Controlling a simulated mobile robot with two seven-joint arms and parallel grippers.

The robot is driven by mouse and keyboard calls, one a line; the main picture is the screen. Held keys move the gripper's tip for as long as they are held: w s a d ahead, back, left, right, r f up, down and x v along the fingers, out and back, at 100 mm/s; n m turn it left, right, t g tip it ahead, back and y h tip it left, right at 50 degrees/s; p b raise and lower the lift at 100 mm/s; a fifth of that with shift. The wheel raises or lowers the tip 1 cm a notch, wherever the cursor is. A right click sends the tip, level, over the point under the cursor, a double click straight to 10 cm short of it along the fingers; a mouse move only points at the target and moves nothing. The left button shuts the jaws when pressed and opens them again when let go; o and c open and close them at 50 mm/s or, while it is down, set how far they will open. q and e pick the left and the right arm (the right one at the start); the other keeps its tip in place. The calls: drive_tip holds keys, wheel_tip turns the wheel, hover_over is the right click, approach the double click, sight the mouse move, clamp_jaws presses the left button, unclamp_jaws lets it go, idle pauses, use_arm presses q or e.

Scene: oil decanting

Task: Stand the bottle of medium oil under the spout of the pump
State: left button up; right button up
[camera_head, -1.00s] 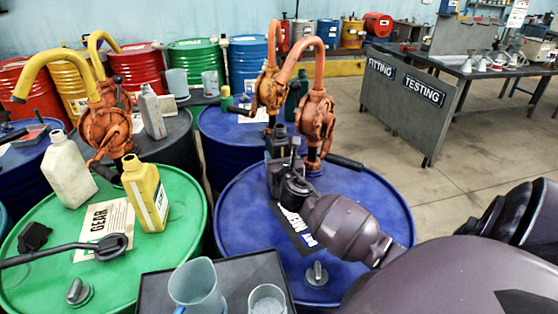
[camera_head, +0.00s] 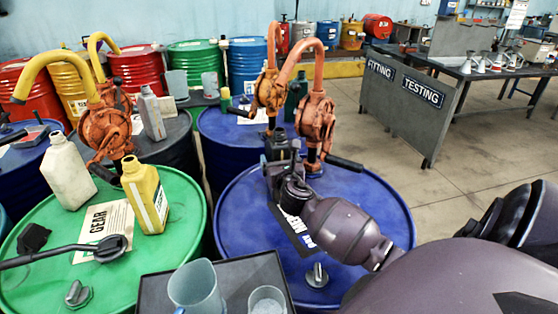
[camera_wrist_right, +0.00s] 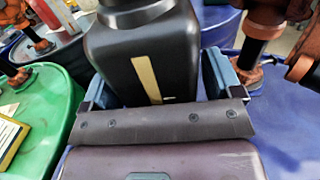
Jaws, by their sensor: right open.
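The dark grey bottle (camera_head: 278,146) stands upright on the blue drum (camera_head: 365,205), below the left end of the orange spout (camera_head: 301,46) in the head view. The orange pump (camera_head: 316,118) rises just right of it. My right gripper (camera_head: 283,160) is at the bottle, with its wrist on the near side. In the right wrist view, its fingers are spread on both sides of the bottle (camera_wrist_right: 150,60), with a gap at the right finger. The bottle's base is hidden by my gripper. My left gripper is not in view.
A green drum (camera_head: 185,215) at left holds a yellow bottle (camera_head: 145,195) and a pale bottle (camera_head: 68,172). A black tray (camera_head: 232,278) in front holds a jug (camera_head: 196,288) and a small beaker (camera_head: 267,301). The blue drum's right side is mostly clear.

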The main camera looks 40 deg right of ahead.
drive_tip(key=v, duration=1.1)
drive_tip(key=shift+s+a, duration=0.15)
drive_tip(key=shift+s, duration=0.2)
